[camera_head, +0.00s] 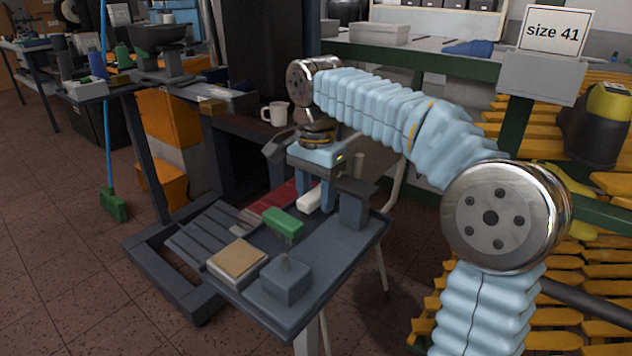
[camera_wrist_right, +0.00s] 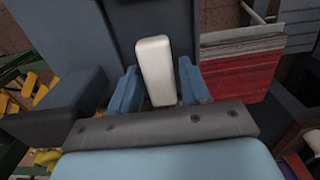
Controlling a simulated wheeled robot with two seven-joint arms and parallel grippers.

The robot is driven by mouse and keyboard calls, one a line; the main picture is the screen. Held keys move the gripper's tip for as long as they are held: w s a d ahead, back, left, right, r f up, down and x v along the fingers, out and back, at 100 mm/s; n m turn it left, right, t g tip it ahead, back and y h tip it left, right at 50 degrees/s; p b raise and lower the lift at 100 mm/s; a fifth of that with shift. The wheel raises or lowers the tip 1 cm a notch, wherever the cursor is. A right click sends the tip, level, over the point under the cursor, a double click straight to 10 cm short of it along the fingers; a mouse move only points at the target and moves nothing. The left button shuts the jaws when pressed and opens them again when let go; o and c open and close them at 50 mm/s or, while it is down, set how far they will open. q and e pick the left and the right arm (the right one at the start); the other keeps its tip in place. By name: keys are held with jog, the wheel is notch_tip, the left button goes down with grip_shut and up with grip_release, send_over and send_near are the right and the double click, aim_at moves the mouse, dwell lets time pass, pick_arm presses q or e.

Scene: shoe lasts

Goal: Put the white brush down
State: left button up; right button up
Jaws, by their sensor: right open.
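The white brush (camera_head: 309,199) rests on the grey tray-topped stand (camera_head: 345,262), near its back edge. In the right wrist view the white brush (camera_wrist_right: 155,66) lies between the two blue fingers, with a gap on each side. My right gripper (camera_head: 315,200) is open and points down around the brush; it also shows in the right wrist view (camera_wrist_right: 158,92). The brush's underside is hidden. My left gripper is not in view.
A green brush (camera_head: 283,222), a tan-topped block (camera_head: 237,261) and a grey block with a knob (camera_head: 285,279) stand on the stand. Red sheets (camera_wrist_right: 240,75) lie beside the white brush. A white mug (camera_head: 275,113) stands behind.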

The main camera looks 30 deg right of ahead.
aim_at(315, 192)
notch_tip(315, 192, up, 12)
jog(key=p, duration=0.1)
jog(key=shift+p, duration=0.4)
dwell(0.3)
